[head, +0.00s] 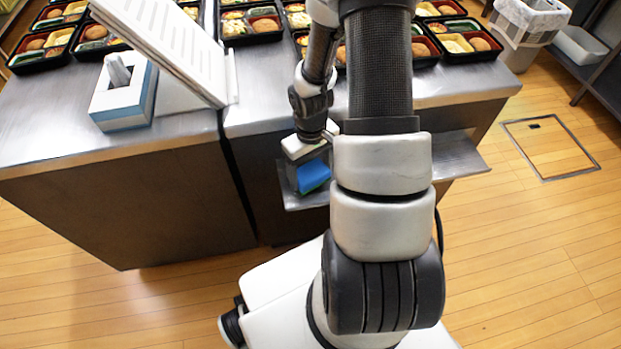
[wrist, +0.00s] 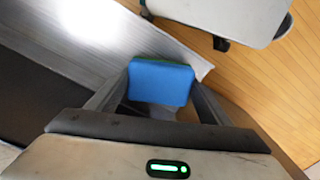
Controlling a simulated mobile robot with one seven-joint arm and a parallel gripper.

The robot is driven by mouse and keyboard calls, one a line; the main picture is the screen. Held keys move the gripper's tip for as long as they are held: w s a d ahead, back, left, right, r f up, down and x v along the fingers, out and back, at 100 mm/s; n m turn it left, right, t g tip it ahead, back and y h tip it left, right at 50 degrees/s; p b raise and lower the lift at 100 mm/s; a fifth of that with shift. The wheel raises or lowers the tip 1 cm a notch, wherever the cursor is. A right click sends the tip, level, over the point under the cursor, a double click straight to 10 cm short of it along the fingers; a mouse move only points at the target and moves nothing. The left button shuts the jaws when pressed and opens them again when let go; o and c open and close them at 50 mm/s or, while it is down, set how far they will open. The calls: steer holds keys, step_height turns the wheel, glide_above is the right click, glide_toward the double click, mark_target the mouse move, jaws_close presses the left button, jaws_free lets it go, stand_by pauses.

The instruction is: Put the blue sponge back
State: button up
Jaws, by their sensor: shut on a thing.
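The blue sponge (head: 313,175) is in my gripper, at the metal ledge on the front of the steel counter in the head view. In the wrist view the sponge (wrist: 160,82) sits between the two dark fingers, with a thin green edge along its top. My gripper (wrist: 157,100) is shut on it. In the head view the fingers of my gripper (head: 308,165) are partly hidden by the sponge and my arm. The metal ledge (head: 455,157) lies below and around the sponge; I cannot tell whether the sponge touches it.
The steel counter (head: 180,128) carries several bento trays (head: 252,24) at the back. A white slanted panel (head: 175,45) and a blue-white tissue box (head: 122,95) stand at its left. A waste bin (head: 522,30) stands far right. The wooden floor at right is clear.

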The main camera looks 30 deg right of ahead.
mark_target(311, 172)
step_height(311, 172, down, 3)
steer(key=shift+r+b, duration=0.1)
steer(key=shift+b, duration=0.2)
steer(key=shift+c, duration=0.4)
steer(key=o, duration=1)
step_height(311, 172, up, 12)
steer(key=p, duration=0.3)
steer(key=shift+p, duration=0.4)
